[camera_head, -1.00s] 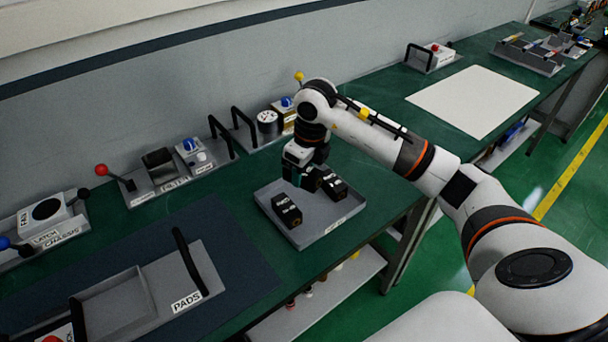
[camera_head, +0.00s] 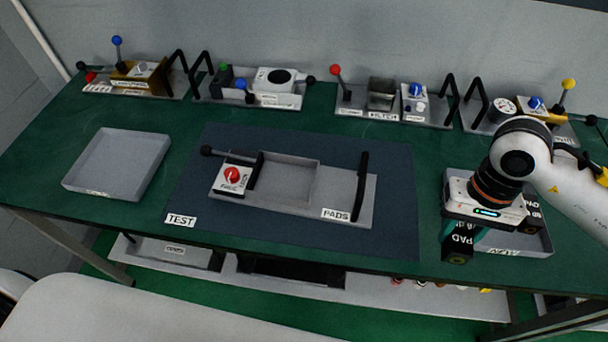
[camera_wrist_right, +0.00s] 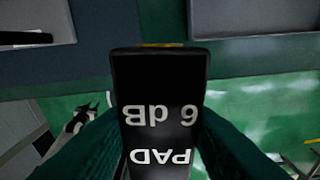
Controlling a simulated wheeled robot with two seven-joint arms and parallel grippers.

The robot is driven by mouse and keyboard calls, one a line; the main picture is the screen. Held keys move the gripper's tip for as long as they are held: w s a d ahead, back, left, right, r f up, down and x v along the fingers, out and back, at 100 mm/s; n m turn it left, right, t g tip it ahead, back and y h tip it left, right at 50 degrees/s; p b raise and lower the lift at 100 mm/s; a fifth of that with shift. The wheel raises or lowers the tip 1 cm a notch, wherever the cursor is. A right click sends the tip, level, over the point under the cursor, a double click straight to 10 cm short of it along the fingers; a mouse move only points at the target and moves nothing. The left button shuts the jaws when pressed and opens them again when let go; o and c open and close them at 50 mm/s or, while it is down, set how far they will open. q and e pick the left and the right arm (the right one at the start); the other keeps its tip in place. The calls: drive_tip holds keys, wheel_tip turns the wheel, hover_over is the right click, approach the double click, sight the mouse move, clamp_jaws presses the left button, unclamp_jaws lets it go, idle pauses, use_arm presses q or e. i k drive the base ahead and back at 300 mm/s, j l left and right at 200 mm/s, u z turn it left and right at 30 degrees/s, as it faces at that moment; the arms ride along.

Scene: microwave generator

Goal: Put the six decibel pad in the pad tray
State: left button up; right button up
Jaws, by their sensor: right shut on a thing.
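A black pad with white lettering "6 dB PAD" (camera_wrist_right: 158,115) fills the middle of the right wrist view. My right gripper (camera_head: 470,240) is shut on it, with a teal finger on each side. In the head view the held six decibel pad (camera_head: 458,247) hangs at the front left corner of a grey tray on the right. The pad tray (camera_head: 290,181) is a shallow grey compartment on a plate labelled PADS, on the dark blue mat in the middle. It looks empty. My left gripper is not in view.
The grey tray at right (camera_head: 520,244) holds at least one other black pad (camera_head: 531,216). An empty grey tray (camera_head: 120,165) stands at left. Black handles (camera_head: 361,187) rise beside the pad compartment. Several fixtures line the back. The mat (camera_head: 400,215) is clear towards the right.

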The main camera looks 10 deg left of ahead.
sight(285, 184)
drive_tip(key=j, duration=1.2)
drive_tip(key=k+j, duration=0.1)
drive_tip(key=j, duration=1.1)
